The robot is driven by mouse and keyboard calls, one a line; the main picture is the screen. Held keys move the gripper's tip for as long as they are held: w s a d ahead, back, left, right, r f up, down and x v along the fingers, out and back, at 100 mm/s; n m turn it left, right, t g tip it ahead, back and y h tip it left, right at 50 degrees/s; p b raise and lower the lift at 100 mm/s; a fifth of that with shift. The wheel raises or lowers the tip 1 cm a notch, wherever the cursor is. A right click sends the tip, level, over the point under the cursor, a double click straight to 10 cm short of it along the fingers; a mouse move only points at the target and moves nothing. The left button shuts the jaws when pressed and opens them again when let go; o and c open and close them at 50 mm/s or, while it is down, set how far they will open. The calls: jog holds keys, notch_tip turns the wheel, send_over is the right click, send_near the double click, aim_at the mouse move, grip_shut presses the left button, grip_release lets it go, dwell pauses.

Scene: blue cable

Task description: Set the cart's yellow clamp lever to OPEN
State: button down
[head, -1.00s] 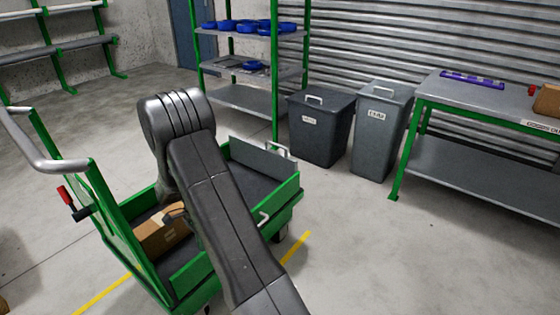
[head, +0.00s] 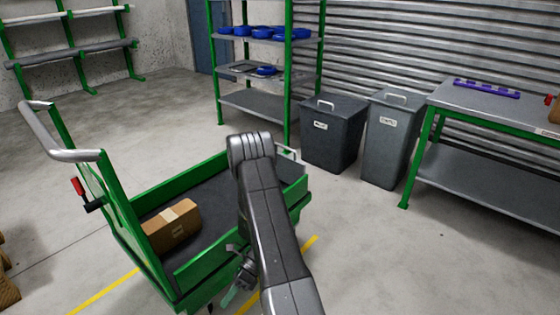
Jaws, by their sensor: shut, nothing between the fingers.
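The green cart (head: 194,268) with a dark bed stands at the lower left, with a grey push handle (head: 75,155) at its left end. A red-handled lever (head: 77,187) with a black mount sticks out from the handle end's outer side. I see no yellow lever on the cart; the rest of its near side is partly hidden by my arm. My gripper (head: 230,296) hangs low beside the cart's near right side, right of and well apart from the red lever. It is small and partly hidden behind my arm, shut and empty.
A cardboard box (head: 172,226) lies in the cart bed. Two grey bins (head: 333,140) (head: 391,145) and a green shelf rack (head: 289,80) with blue items stand behind. A workbench (head: 490,104) is at right. Floor right of the cart is clear.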

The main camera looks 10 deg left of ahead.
jog(key=w+d+f+m+t+y, duration=0.2)
jog(key=w+d+m+t+y, duration=0.1)
jog(key=m+t+y, duration=0.4)
jog(key=w+d+f+m+t+y+b, duration=0.1)
jog(key=w+d+f+m+t+y, duration=0.2)
jog(key=m+t, duration=0.9)
jog(key=w+m+y, duration=0.2)
jog(key=w+y, duration=0.1)
jog(key=y, duration=0.1)
jog(key=shift+w+d+y+b, duration=0.2)
jog(key=shift+w+y+b, duration=0.1)
jog(key=shift+y, duration=0.1)
